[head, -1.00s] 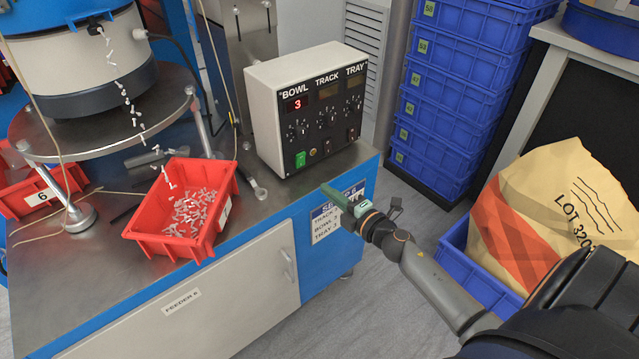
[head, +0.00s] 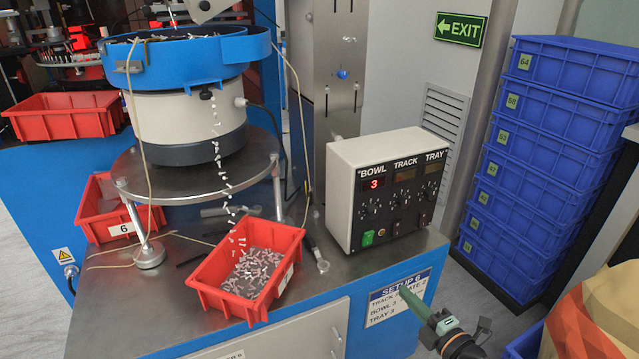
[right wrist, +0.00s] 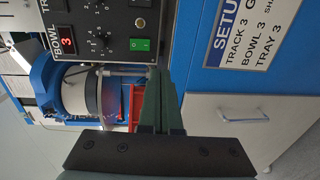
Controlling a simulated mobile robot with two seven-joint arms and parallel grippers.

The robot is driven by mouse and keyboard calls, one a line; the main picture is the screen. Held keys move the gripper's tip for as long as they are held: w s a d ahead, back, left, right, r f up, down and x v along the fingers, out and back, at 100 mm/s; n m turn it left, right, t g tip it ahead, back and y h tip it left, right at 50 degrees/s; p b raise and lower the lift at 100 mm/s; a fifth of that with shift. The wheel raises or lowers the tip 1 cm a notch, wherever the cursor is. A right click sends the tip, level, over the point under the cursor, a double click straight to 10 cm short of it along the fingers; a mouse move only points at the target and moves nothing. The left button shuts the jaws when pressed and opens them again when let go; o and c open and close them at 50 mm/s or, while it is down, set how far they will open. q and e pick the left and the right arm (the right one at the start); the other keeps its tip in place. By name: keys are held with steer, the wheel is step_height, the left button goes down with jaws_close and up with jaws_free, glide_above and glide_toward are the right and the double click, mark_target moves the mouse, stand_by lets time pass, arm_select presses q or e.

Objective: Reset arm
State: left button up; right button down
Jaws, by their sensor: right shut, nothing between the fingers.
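My right gripper (head: 418,306) is at the lower right of the head view, its green fingers shut and empty. It is in front of the blue cabinet corner, by the setup label (head: 398,297), clear of the control box. The right wrist view shows the same shut fingers (right wrist: 158,72). The control box (head: 385,190) has BOWL, TRACK and TRAY knobs, a lit red 3 under BOWL and a green switch. My left gripper is not in view.
A bowl feeder (head: 190,95) drops small white parts into a red bin (head: 222,303) on the metal bench. Stacked blue crates (head: 545,160) stand at the right. A tan sack (head: 600,310) is at the lower right. A narrow floor gap lies between bench and crates.

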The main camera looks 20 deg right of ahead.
steer(key=s+a+f+m+g+y, duration=0.1)
steer(key=s+a+f+m+g, duration=0.3)
steer(key=s+a+f+m, duration=0.5)
steer(key=s+a+f+m+g+y, duration=0.15)
steer(key=s+a+m+g, duration=0.4)
steer(key=a, duration=0.75)
arm_select(q)
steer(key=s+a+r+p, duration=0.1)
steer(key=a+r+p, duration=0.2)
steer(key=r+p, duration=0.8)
steer(key=p, duration=0.4)
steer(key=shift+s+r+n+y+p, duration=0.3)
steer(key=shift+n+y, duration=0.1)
arm_select(e)
steer(key=s+d+r+m+t+h, duration=0.1)
steer(key=s+d+r+m+t, duration=0.1)
steer(key=r, duration=0.8)
steer(key=shift+s+d+r, duration=0.4)
steer(key=shift+s+d, duration=0.05)
steer(key=shift+s, duration=0.1)
steer(key=shift+m+h, duration=0.25)
